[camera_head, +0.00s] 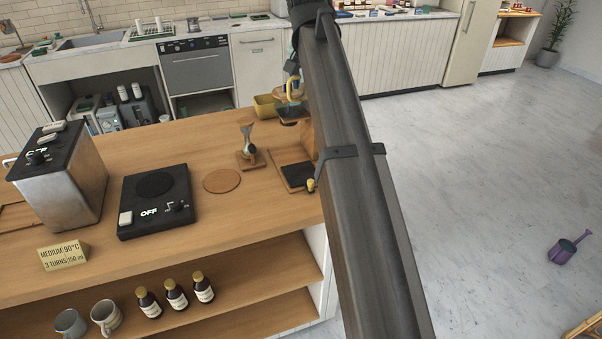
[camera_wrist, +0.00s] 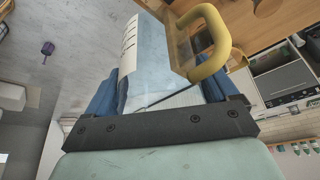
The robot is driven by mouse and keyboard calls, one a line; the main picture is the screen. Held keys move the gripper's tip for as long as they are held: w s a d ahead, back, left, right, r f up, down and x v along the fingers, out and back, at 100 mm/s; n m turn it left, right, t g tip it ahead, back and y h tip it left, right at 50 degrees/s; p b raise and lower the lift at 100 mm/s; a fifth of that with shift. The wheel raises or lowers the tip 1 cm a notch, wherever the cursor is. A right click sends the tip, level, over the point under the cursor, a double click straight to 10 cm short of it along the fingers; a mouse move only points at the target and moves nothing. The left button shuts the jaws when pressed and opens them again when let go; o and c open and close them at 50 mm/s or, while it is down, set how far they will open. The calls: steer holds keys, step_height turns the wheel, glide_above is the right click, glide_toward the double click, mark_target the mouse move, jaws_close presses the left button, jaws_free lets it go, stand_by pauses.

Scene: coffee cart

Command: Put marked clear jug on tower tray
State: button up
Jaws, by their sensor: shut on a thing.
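The clear jug (camera_wrist: 150,50) fills the middle of the wrist view, with dark measuring marks on its pale side and a yellow handle (camera_wrist: 217,40). My gripper (camera_wrist: 160,88) is shut on it, a blue finger on either side. In the head view the yellow handle (camera_head: 293,88) shows beside my arm, above the counter's far right end; my arm hides most of the jug. The black tray (camera_head: 297,176), at the foot of what looks like a wooden tower, lies on the counter's right end, partly hidden by my arm. The jug appears apart from the tray.
A small stand (camera_head: 249,148) and a round cork mat (camera_head: 222,181) are left of the tray. A black hot plate (camera_head: 155,200) and a metal boiler (camera_head: 62,175) stand farther left. A yellow container (camera_head: 265,107) is behind. Floor right of the counter is mostly clear.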

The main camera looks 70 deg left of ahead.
steer(key=s+a+r, duration=0.2)
steer(key=a+r, duration=0.1)
steer(key=a, duration=0.2)
steer(key=shift+m+t, duration=0.3)
steer(key=shift+m, duration=0.5)
steer(key=f, duration=2.8)
steer(key=shift+w, duration=0.3)
steer(key=o, duration=0.7)
steer(key=shift+f, duration=0.15)
steer(key=shift+o, duration=1.1)
steer(key=shift+a, duration=0.1)
steer(key=v, duration=1.2)
steer(key=shift+a+r, duration=0.2)
steer(key=shift+r, duration=0.05)
